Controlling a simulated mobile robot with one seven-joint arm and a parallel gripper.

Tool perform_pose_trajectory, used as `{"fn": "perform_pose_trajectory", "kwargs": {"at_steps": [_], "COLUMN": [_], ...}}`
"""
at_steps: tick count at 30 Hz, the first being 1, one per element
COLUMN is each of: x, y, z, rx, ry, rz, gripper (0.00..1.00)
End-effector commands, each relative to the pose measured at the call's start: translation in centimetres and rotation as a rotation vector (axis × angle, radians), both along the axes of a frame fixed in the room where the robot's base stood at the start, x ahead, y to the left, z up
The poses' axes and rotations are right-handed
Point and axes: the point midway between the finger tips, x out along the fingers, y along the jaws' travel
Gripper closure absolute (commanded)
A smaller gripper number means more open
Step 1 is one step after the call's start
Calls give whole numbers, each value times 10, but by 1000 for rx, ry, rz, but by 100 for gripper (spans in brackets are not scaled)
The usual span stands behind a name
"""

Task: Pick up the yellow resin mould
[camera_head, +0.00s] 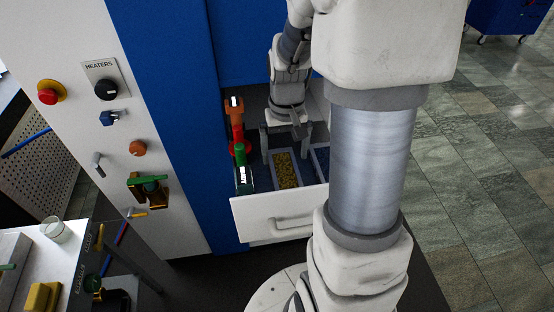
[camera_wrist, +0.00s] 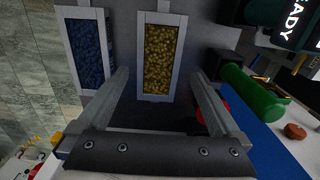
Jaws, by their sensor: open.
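The yellow resin mould (camera_head: 287,174) is a narrow pale rectangular frame filled with yellow granules, lying in the open drawer. In the wrist view the mould (camera_wrist: 164,50) is upper centre, beyond and roughly between my fingers. My gripper (camera_head: 287,143) is over the drawer at the mould's far end, pointing down. In the wrist view my gripper (camera_wrist: 160,74) is open, with one finger on each side and nothing held. I cannot tell the exact height of the fingertips above the mould.
A similar mould with blue granules (camera_wrist: 88,48) lies beside it. The white drawer front (camera_head: 280,213) stands out from the blue cabinet (camera_head: 180,90). A side table (camera_head: 45,262) holds a beaker (camera_head: 56,230).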

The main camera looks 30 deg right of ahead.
Motion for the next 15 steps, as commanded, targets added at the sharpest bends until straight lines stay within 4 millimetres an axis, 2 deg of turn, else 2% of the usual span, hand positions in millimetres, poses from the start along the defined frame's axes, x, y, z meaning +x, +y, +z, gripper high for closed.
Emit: {"fn": "perform_pose_trajectory", "kwargs": {"at_steps": [7,15], "x": [1,4], "y": [-1,-3], "z": [-18,-54], "rx": [1,1], "ry": [2,2], "rz": [0,0], "gripper": [0,0]}}
